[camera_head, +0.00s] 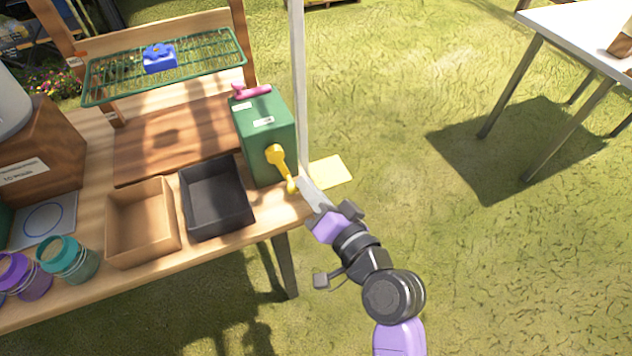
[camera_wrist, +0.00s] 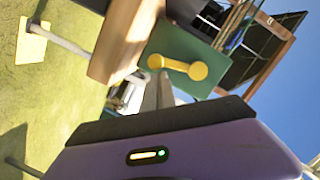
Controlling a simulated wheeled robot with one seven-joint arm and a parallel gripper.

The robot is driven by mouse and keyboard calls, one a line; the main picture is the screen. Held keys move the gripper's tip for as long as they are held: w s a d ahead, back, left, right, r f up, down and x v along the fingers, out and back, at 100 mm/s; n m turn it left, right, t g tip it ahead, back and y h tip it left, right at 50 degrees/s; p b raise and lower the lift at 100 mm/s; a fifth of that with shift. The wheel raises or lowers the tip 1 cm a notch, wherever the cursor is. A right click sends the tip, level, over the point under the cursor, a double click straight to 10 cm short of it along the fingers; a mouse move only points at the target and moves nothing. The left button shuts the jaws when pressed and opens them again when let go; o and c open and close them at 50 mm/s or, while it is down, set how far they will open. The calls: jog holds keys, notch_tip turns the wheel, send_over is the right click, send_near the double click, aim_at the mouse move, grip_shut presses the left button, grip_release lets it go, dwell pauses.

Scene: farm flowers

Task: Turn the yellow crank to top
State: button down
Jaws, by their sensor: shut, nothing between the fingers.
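The yellow crank (camera_head: 281,163) is on the front side of a green box (camera_head: 262,118) at the table's right end. Its arm points down and slightly right from the hub, with the knob at the lower end. My gripper (camera_head: 302,184) is shut and empty, with its tips just right of the knob in the head view. I cannot tell whether they touch it. In the wrist view the whole crank (camera_wrist: 178,67) shows against the green box (camera_wrist: 190,50), just beyond my gripper fingers (camera_wrist: 160,82).
A pink handle (camera_head: 251,91) is on top of the box. A black tray (camera_head: 215,197) and a brown tray (camera_head: 141,222) stand left of it.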

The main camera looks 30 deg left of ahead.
jog(key=shift+s+a+f+m+y+b, duration=0.2)
jog(key=shift+s+f+m+b, duration=0.1)
jog(key=shift+m, duration=0.3)
jog(key=shift+s+a+f+m+y+b, duration=0.15)
jog(key=shift+s+f+m+b, duration=0.1)
jog(key=shift+m, duration=0.35)
jog(key=shift+s+a+f+m, duration=0.1)
jog(key=shift+s+a+m, duration=0.35)
jog(key=shift+m, duration=0.55)
jog(key=shift+w, duration=0.15)
